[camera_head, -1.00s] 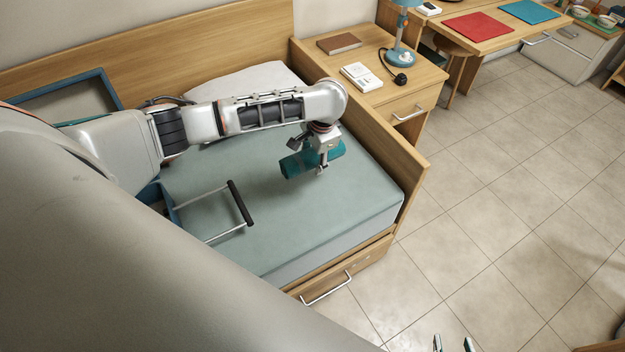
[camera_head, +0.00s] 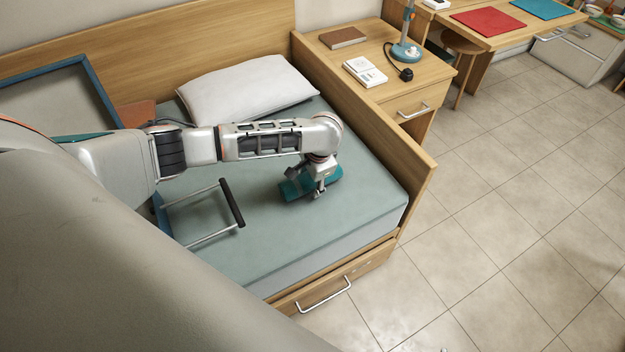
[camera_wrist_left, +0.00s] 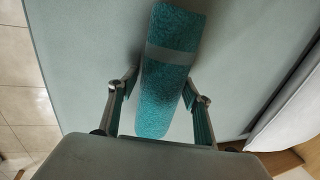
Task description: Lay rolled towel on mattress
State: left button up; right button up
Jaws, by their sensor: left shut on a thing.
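The rolled towel (camera_head: 296,187) is teal with a paler band, which shows in the left wrist view (camera_wrist_left: 172,54). My left gripper (camera_head: 318,191) is shut on it; in the wrist view its fingers (camera_wrist_left: 160,84) stand on either side of the roll. The towel lies level, at or just above the grey-green mattress (camera_head: 350,210), right of its middle; I cannot tell whether it touches. The gripper hides part of the towel. Only a tiny tip that may be my right gripper shows at the bottom edge of the head view.
A white pillow (camera_head: 245,88) lies at the bed's head. A blue-edged frame (camera_head: 97,92) and a black-handled bar (camera_head: 231,203) are at the left of the bed. A wooden side board (camera_head: 372,118) separates the mattress from the nightstand (camera_head: 430,68). The mattress's front right is clear.

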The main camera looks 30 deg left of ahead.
pick_arm(q)
jog(key=o, duration=1.2)
pick_arm(e)
jog(key=shift+w, duration=0.15)
